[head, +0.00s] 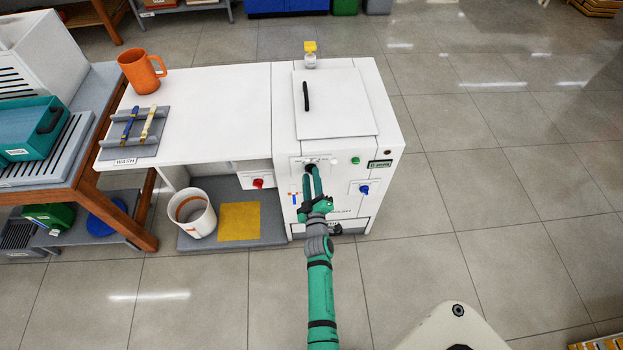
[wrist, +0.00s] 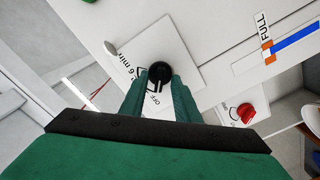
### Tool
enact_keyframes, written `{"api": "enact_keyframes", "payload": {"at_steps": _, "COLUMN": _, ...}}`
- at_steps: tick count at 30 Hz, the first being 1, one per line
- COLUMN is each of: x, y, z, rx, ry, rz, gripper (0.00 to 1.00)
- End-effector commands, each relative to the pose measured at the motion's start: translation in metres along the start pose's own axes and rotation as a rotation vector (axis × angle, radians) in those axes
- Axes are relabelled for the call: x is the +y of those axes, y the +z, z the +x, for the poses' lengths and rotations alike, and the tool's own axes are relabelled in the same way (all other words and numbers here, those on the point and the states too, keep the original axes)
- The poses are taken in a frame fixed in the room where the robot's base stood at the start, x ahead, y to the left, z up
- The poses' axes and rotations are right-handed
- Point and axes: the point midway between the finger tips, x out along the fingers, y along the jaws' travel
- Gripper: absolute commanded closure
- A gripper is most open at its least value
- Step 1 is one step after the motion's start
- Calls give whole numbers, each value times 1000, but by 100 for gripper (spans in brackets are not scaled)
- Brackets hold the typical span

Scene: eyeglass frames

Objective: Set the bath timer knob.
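The black timer knob (wrist: 160,72) is on a white plate on the front of the white cabinet (head: 377,87). Its pale pointer line faces the OFF mark in the wrist view; a "6 min" mark is beside it. My green gripper (wrist: 161,82) has one finger on each side of the knob. No clear gap shows between fingers and knob, but I cannot tell whether they press on it. In the head view, my gripper (head: 312,172) reaches the upper cabinet front and mostly hides the knob.
A red knob (head: 258,183), blue knob (head: 364,189) and green button (head: 355,160) are nearby. An orange mug (head: 141,71) and white bucket (head: 191,213) are left.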

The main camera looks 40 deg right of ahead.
Motion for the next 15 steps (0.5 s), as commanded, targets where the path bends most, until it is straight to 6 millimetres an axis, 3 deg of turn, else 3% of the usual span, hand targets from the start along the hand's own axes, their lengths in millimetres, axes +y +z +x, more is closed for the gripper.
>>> {"api": "enact_keyframes", "payload": {"at_steps": 5, "x": 0, "y": 2, "z": -16, "rx": -2, "ry": -1, "rz": 0, "gripper": 71}}
{"api": "enact_keyframes", "payload": {"at_steps": 15, "x": 0, "y": 2, "z": -76, "rx": -3, "ry": -1, "rz": 0, "gripper": 71}}
